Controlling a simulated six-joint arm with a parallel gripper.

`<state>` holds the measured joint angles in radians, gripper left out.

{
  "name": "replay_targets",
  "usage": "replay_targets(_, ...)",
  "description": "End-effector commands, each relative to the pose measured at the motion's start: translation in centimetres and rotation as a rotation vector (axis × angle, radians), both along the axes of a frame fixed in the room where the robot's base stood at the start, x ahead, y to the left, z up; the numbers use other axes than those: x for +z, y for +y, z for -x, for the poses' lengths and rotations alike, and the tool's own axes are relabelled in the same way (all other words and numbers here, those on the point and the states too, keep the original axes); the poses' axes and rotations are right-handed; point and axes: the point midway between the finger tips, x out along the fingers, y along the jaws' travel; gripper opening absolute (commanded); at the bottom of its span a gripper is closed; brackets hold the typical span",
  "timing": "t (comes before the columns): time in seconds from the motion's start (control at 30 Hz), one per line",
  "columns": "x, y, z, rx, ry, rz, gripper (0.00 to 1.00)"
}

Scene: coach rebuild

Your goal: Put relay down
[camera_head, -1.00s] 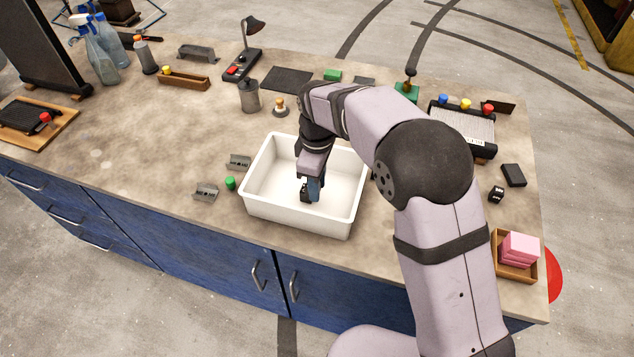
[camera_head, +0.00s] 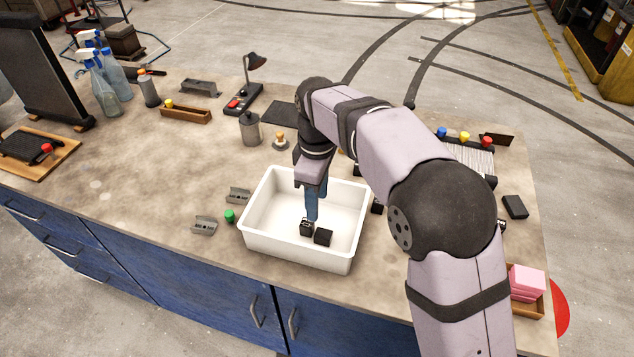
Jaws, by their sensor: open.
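Two small black blocks lie on the floor of the white tray: a left one (camera_head: 307,227) with light marks on top and a plain right one (camera_head: 323,237). I cannot tell for sure which is the relay. My gripper (camera_head: 311,218) points down inside the tray (camera_head: 262,246), its fingers just behind and above the two blocks. It is open and appears to hold nothing. The finger gap is hard to see from this side, and whether the fingers touch the left block is not clear.
The tray walls stand around my gripper. Two grey metal brackets (camera_head: 204,225) and a green-capped item (camera_head: 230,216) lie left of the tray. A grey canister (camera_head: 250,129) stands behind it. A wooden box with pink blocks (camera_head: 527,281) is at the right edge.

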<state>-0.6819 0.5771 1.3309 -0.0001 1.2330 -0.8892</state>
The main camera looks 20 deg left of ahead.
Motion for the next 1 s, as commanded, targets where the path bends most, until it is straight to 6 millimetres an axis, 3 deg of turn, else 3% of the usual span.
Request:
replay_targets(0.2,3.6,0.1,-0.1,0.000,-0.003,-0.002,0.43)
replay_targets(0.4,5.4,0.0,0.0,0.000,-0.001,-0.001,0.43)
replay_targets(0.77,5.8,-0.2,-0.1,-0.009,0.001,0.001,0.43)
replay_targets(0.87,5.5,-1.3,-0.3,-0.051,0.001,0.001,0.43)
replay_targets(1.0,4.7,-4.7,-0.6,-0.188,0.002,0.002,0.43)
